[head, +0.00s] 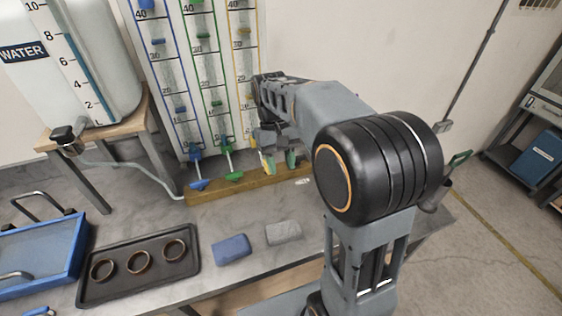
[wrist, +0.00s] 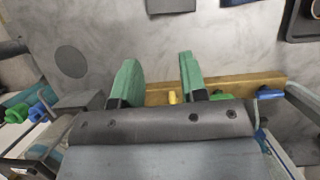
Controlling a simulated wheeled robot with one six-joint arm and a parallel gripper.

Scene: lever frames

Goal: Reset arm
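My gripper (head: 280,160) is at the end of my arm, at the right end of the wooden lever base (head: 205,196) in front of the gauge panel. In the wrist view its two green fingers (wrist: 158,75) stand wide apart with nothing clamped between them. A small yellow piece (wrist: 172,97) shows in the gap, near the wooden base; whether a finger touches it I cannot tell. The blue lever (head: 199,183) and green lever (head: 234,175) stand left of my gripper. My arm hides part of the panel's right side.
A dark tray (head: 140,288) with three rings, a blue cloth (head: 231,249) and a grey cloth (head: 283,232) lie on the table. A blue-rimmed bin (head: 82,240) is at left. A water tank (head: 105,60) stands behind. Bare tabletop lies between cloths and lever base.

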